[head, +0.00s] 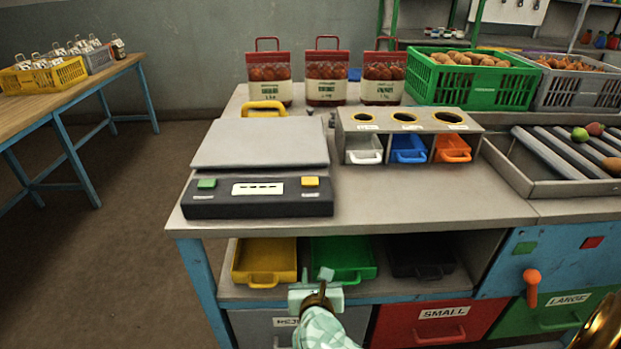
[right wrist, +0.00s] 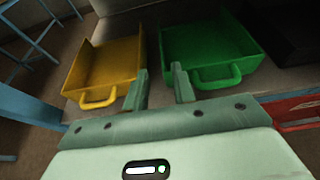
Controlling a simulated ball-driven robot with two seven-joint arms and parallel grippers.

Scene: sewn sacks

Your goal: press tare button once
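The scale stands at the front left of the bench, with a flat grey plate (head: 262,143) and a dark front panel (head: 225,208). The panel has a green button (head: 207,184) at left, a yellow button (head: 310,181) at right and a white display (head: 258,188) with dashes between them. I cannot read which button is tare. My right gripper (head: 316,275) is below the bench top, in front of the lower shelf, apart from the scale. In the right wrist view its fingers (right wrist: 161,80) are apart with nothing between them. My left gripper is not in view.
A yellow tray (head: 264,256) and a green tray (head: 343,254) lie on the lower shelf beyond my right gripper. A three-hole sorter (head: 408,118) stands right of the scale. The bench top (head: 430,195) in front of the sorter is clear.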

